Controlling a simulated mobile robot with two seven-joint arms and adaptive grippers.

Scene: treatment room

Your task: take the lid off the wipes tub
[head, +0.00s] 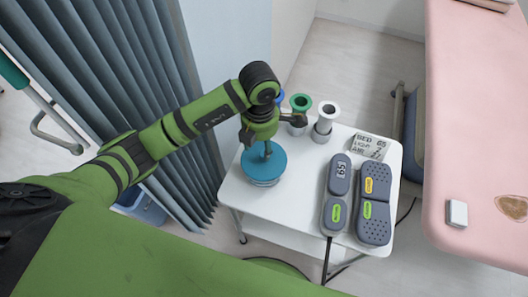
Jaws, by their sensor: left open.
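The wipes tub (262,184) stands on the white table, low and round, with a blue lid (277,168) on top. A blue knob stands up from the middle of the lid. My left gripper (272,130) is open, directly above the lid and close to the knob. Its fingers are spread and partly hide the knob's upper end. I cannot tell whether they touch it. The lid appears to sit flat on the tub. My right gripper is not in view.
On the white table (296,210) stand a green-rimmed holder (300,103), a grey-white holder (325,120) and a partly hidden blue-rimmed one. A display box (370,146) and grey control units (373,205) lie to the right. A curtain hangs left; a pink couch (475,120) stands right.

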